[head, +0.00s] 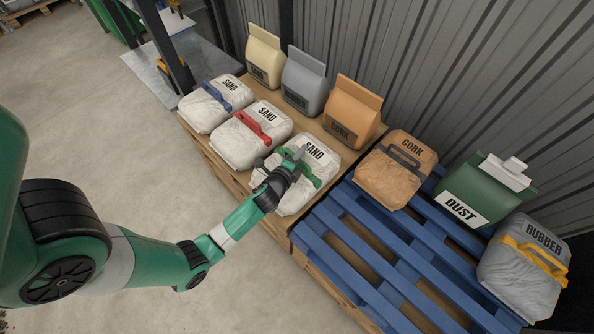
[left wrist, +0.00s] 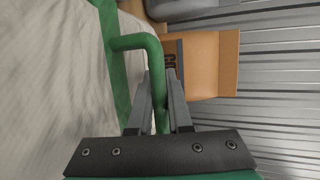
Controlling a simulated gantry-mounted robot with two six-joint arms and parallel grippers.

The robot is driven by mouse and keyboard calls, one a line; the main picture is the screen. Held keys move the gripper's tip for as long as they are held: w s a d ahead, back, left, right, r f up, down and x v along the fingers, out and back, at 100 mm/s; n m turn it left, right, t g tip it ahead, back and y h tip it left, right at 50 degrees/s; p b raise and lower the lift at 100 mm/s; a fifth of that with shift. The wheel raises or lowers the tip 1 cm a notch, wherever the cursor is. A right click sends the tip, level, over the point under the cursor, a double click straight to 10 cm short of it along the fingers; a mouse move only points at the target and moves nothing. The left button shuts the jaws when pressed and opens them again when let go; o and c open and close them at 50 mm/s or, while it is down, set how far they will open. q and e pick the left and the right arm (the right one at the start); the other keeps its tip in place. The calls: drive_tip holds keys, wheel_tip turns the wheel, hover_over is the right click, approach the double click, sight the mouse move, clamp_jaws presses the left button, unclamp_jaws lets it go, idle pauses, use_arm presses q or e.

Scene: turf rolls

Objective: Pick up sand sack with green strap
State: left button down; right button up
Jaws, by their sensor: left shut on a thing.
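The sand sack with the green strap (head: 322,166) is a whitish sack lying on the wooden pallet, nearest my arm of the three sand sacks. Its green strap handle (head: 313,180) runs across the top. My left gripper (head: 297,158) is over the sack at the handle. In the left wrist view the sack (left wrist: 55,80) fills the left side, and the green handle (left wrist: 138,42) runs down between the two fingers (left wrist: 160,105). The gripper is shut on the handle. My right gripper is not in view.
Sand sacks with a red strap (head: 238,142) and a blue strap (head: 205,110) lie beside it. Upright bags, including an orange cork bag (head: 352,112), stand behind. A blue pallet (head: 375,232) at right carries cork (head: 385,180), dust and rubber items. Concrete floor is open at left.

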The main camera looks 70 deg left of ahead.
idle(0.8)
use_arm(q)
drive_tip(key=shift+w+r, duration=0.1)
drive_tip(key=shift+r, duration=0.2)
drive_tip(key=shift+r, duration=0.1)
